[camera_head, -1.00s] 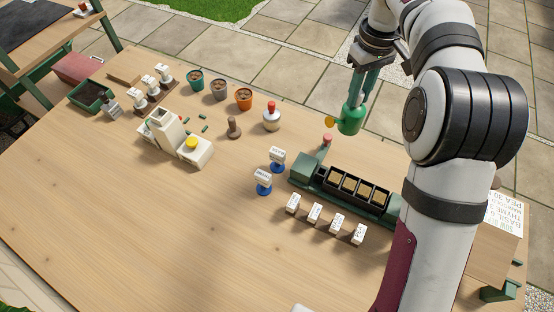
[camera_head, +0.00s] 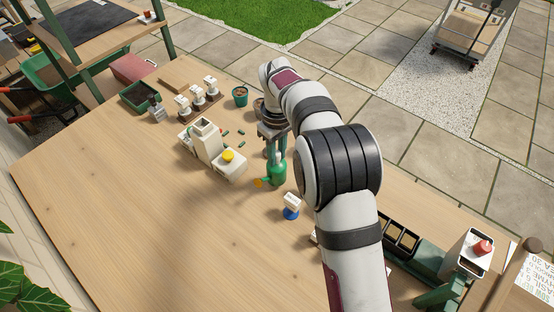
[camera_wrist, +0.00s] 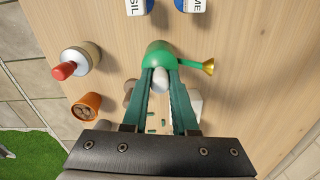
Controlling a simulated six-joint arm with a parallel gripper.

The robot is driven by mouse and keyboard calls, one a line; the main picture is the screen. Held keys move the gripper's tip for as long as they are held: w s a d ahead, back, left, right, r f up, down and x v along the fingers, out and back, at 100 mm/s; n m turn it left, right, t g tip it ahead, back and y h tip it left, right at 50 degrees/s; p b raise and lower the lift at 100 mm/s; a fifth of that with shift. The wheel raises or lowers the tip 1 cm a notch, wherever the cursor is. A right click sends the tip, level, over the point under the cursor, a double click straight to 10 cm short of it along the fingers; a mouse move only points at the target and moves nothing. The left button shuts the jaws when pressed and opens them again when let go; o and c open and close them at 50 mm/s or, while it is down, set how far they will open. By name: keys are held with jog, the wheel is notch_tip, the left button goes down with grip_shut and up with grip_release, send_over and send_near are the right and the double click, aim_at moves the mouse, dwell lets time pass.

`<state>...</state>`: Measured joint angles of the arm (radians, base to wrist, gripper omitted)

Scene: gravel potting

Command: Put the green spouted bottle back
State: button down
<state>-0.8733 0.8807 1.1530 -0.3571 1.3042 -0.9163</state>
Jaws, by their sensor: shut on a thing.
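The green spouted bottle (camera_head: 278,174) has a yellow funnel-like spout tip that points left in the head view. My gripper (camera_head: 276,156) is shut on the bottle's top from above, and the bottle looks upright. In the wrist view the bottle (camera_wrist: 155,52) sits between the two green fingers (camera_wrist: 165,80), with a pale rounded piece between them and the spout pointing right. The bottle is over the table between the white device and the blue-based label stand. I cannot tell whether its bottom touches the table.
A white device with a yellow button (camera_head: 228,156) stands to the left. A blue-based label stand (camera_head: 291,206) is close by on the right. The table's front left (camera_head: 130,215) is clear.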

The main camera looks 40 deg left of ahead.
jog(key=shift+f, duration=0.85)
jog(key=shift+f, duration=0.1)
jog(key=c, duration=0.7)
grip_release()
